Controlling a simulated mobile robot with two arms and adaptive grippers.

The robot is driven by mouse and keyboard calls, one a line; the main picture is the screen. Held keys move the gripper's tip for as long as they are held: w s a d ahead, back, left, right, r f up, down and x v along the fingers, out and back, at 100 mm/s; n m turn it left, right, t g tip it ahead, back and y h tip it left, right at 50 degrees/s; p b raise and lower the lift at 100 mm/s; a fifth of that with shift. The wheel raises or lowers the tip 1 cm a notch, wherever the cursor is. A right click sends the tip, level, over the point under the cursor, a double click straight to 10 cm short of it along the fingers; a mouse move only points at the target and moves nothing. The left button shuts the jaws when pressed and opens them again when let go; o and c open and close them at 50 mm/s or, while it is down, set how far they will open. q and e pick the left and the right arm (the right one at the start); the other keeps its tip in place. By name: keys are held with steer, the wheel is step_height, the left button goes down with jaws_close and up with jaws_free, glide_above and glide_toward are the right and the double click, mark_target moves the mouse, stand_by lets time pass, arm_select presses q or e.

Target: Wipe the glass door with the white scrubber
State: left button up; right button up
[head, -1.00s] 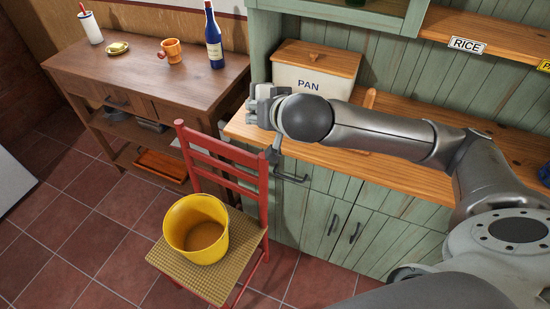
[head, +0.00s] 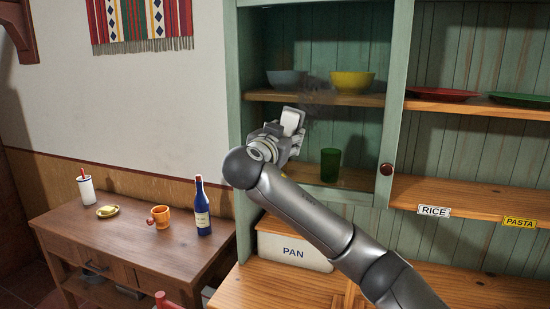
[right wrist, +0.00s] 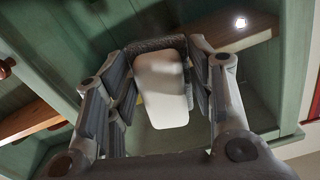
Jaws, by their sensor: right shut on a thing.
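The white scrubber (head: 293,121) is held upright in my right gripper (head: 284,138), in front of the cabinet's glass door. In the right wrist view the scrubber (right wrist: 163,88) sits between the two fingers, with a dark pad at its far end. The glass door (head: 398,90) has a green wooden frame and a round brown knob (head: 386,169) low on its right side. A faint dark smudge (head: 316,95) shows just above and right of the scrubber. I cannot tell whether the pad touches the glass. My left gripper is out of view.
Behind the glass are a grey bowl (head: 286,79), a yellow bowl (head: 352,82) and a green glass (head: 330,165). Below stands the PAN box (head: 293,251). A side table at left holds a wine bottle (head: 202,206) and an orange mug (head: 160,216). Open shelves are at right.

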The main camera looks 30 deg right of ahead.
steer(key=shift+w+d+r+p, duration=0.2)
steer(key=shift+w+d+p, duration=0.15)
steer(key=shift+d, duration=0.15)
steer(key=p+x, duration=0.2)
steer(key=x, duration=0.2)
steer(key=shift+w+d+f+p, duration=0.15)
steer(key=shift+w+d+p, duration=0.05)
steer(key=shift+w+p, duration=0.1)
steer(key=shift+b+x, duration=0.3)
steer(key=shift+x, duration=0.6)
